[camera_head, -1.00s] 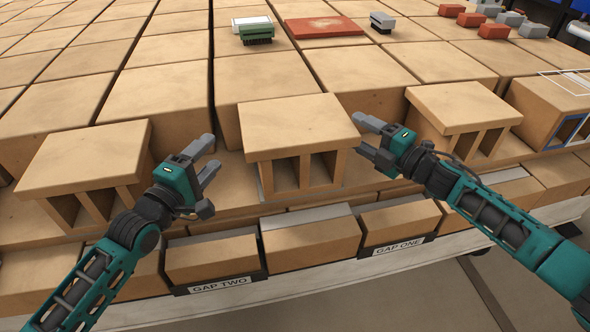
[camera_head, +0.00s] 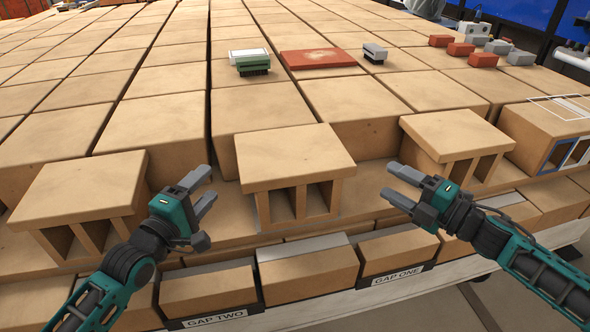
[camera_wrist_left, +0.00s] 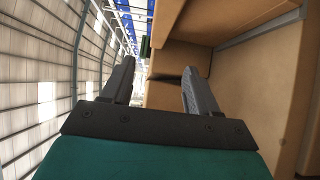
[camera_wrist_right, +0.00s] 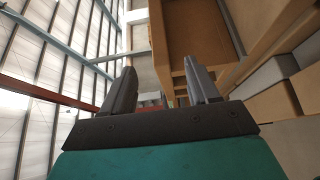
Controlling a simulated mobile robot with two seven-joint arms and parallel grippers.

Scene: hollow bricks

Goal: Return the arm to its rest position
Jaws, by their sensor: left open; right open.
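My left gripper (camera_head: 202,197) is open and empty, in front of the brick rows, between the left hollow brick (camera_head: 88,190) and the middle hollow brick (camera_head: 292,165). Its two fingers show apart in the left wrist view (camera_wrist_left: 160,85). My right gripper (camera_head: 393,184) is open and empty, between the middle hollow brick and the right hollow brick (camera_head: 455,140). Its fingers are apart in the right wrist view (camera_wrist_right: 165,88). Neither gripper touches a brick as far as I can see.
Front bricks sit by labels GAP TWO (camera_head: 215,317) and GAP ONE (camera_head: 397,274). A red slab (camera_head: 318,58), a green-and-white brush-like block (camera_head: 252,66) and a small grey block (camera_head: 375,53) lie on top. Small red and grey blocks (camera_head: 460,49) lie at the back right. Another hollow brick (camera_head: 548,125) stands at the right.

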